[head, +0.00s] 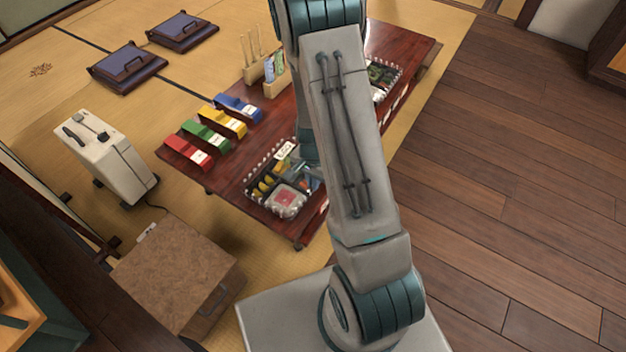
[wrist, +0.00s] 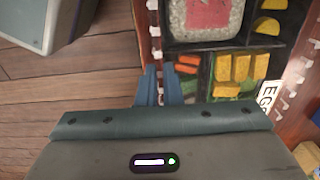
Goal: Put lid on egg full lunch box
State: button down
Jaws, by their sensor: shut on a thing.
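The egg lunch box (head: 262,201) stands on the near end of the red-brown table, partly behind my arm in the head view. In the wrist view the same box (wrist: 203,46) shows rice with a pink square, yellow egg pieces (wrist: 236,68), carrot and greens. An EGG label (wrist: 266,97) is at its right edge. My gripper (wrist: 165,84) is at the box's left rim, with its blue fingers close together on something thin there. I cannot tell whether that is the box rim or a clear lid. No separate lid stands out. The head view hides my fingers.
A second lunch box (head: 383,78) is at the table's far end. Red, green, yellow and blue wrapped items (head: 207,135) line the left side, near a wooden holder (head: 254,70). A white appliance (head: 105,155) and brown box (head: 178,262) stand left. The wooden floor (head: 500,170) right is clear.

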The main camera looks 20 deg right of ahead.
jog(key=shift+f+b, duration=0.35)
jog(key=shift+f, duration=0.15)
dwell(1.1)
dwell(0.3)
jog(key=c, duration=0.9)
grip_release()
jog(key=shift+c, duration=0.2)
jog(key=shift+r+p, duration=3.45)
jog(key=shift+r, duration=0.6)
